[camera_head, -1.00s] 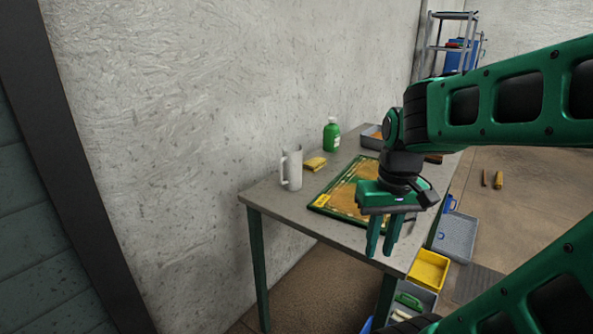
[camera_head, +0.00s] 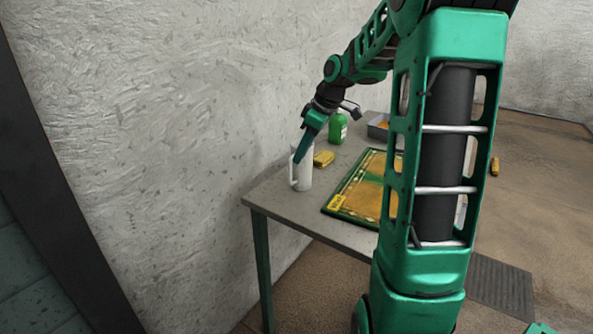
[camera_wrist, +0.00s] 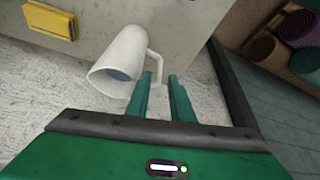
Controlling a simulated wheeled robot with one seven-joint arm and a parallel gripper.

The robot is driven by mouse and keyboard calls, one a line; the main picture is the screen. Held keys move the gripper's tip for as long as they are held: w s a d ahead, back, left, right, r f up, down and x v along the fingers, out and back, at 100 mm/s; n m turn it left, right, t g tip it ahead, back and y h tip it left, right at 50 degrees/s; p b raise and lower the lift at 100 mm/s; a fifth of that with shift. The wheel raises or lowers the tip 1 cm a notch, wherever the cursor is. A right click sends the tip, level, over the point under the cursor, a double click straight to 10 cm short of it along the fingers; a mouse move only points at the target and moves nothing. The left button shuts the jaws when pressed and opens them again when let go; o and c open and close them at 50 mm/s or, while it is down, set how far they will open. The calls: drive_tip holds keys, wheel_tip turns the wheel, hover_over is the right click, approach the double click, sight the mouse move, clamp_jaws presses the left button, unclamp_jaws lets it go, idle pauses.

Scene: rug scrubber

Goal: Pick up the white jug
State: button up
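The white jug (camera_head: 303,175) stands upright at the table's near left corner, close to the wall. Its handle faces left in the head view. In the wrist view the jug (camera_wrist: 120,58) shows its open mouth, and its handle (camera_wrist: 157,68) points toward my fingers. My gripper (camera_wrist: 161,78) is open, and the handle appears in line with the gap between its fingertips. In the head view my gripper (camera_head: 299,157) points down at the handle side of the jug and overlaps its upper part. I cannot tell whether the fingers touch it.
A yellow sponge (camera_head: 324,159) lies just behind the jug. A green bottle (camera_head: 338,128) and a grey tray (camera_head: 377,126) stand farther back. A patterned rug (camera_head: 351,187) lies to the right on the grey table (camera_head: 285,205). The wall is close on the left.

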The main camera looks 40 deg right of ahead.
sight(298, 169)
drive_tip(key=shift+d+x, duration=0.15)
drive_tip(key=shift+x, duration=2.2)
drive_tip(key=shift+d+x, duration=0.1)
drive_tip(key=shift+x, duration=2.25)
drive_tip(key=shift+s+f, duration=0.1)
drive_tip(key=shift+s, duration=0.05)
clamp_jaws()
